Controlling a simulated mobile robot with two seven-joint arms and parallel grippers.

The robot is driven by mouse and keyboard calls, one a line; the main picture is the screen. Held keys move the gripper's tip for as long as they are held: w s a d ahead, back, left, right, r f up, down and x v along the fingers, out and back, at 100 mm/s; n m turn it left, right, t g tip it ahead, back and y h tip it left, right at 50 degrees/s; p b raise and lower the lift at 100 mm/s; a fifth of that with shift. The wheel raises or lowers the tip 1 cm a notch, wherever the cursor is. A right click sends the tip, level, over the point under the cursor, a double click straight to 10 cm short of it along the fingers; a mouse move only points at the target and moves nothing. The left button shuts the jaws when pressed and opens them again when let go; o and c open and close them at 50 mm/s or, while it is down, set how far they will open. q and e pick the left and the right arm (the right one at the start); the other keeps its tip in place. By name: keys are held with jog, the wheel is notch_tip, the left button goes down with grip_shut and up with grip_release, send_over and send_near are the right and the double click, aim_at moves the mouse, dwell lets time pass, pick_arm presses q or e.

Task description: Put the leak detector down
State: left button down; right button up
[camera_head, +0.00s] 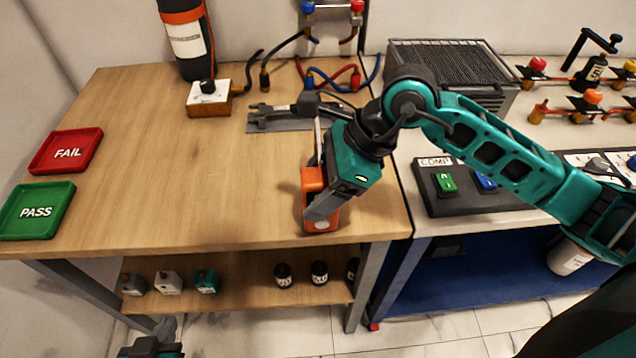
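The leak detector, an orange upright box (312,181) with a pale patch low on its front, is at the front right of the wooden bench. A thin pale upright piece shows just above it. My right gripper (322,203) reaches down over it from the right, with one grey finger across its front. The other finger is hidden, but the gripper looks shut on the box. The box's base appears at the bench top; whether it bears on it I cannot tell. My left gripper (160,338) is low at the bottom left, mostly cut off, its fingers unclear.
Green PASS (62,228) and red FAIL (89,166) trays lie at the left. A grey flat tool (277,124), a white box with a knob (208,97) and hoses are at the back. The bench's middle is clear. A shelf (240,293) below holds small parts.

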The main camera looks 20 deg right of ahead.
jog(key=shift+o, duration=0.3)
jog(key=shift+d+r, duration=0.1)
jog(key=shift+r, duration=0.25)
jog(key=v, duration=1.1)
jog(key=shift+r, duration=0.25)
jog(key=shift+s+d, duration=0.15)
